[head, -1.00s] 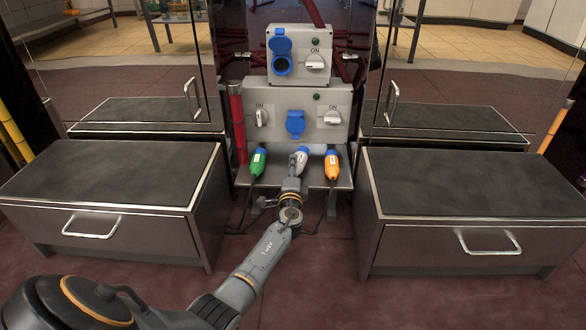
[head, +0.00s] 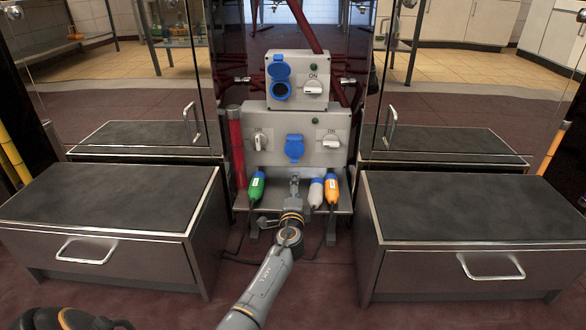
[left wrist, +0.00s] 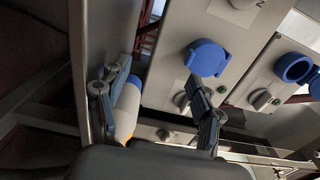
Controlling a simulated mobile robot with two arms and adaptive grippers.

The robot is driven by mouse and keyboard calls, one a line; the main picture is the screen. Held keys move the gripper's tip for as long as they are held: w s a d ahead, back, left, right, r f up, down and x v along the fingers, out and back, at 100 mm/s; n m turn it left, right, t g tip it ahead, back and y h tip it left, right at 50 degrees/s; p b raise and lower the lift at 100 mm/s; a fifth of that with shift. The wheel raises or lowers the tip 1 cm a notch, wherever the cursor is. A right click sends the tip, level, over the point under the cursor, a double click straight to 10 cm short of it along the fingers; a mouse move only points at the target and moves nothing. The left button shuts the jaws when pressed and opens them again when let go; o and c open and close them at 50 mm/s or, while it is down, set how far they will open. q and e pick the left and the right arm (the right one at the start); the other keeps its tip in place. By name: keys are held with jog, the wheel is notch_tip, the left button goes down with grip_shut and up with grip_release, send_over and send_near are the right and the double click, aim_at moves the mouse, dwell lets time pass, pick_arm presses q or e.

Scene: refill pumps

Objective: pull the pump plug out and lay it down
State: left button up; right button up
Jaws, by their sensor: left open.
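The white and blue plug (head: 316,192) stands tilted on the low metal shelf, close beside the orange plug (head: 332,189). The green plug (head: 257,188) is at the shelf's left. My left gripper (head: 294,180) is open between the green plug and the white one, with nothing between its fingers. In the left wrist view my open fingers (left wrist: 155,95) are spread wide, and the white plug (left wrist: 128,105) shows just by the left finger; I cannot tell whether they touch. The blue socket cap (head: 294,147) on the lower grey box is closed. My right gripper is not in view.
The upper socket (head: 280,89) has its blue lid raised. Rotary switches (head: 330,142) sit on the grey box. A red cylinder (head: 237,148) stands at its left. Low cabinets (head: 110,197) and (head: 450,205) flank the shelf. Cables run down from the plugs to the floor.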

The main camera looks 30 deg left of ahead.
pick_arm(q)
notch_tip(320, 180, up, 8)
jog(key=shift+a+r, duration=0.2)
jog(key=shift+a, duration=0.25)
jog(key=shift+s+f, duration=0.1)
jog(key=shift+s, duration=0.05)
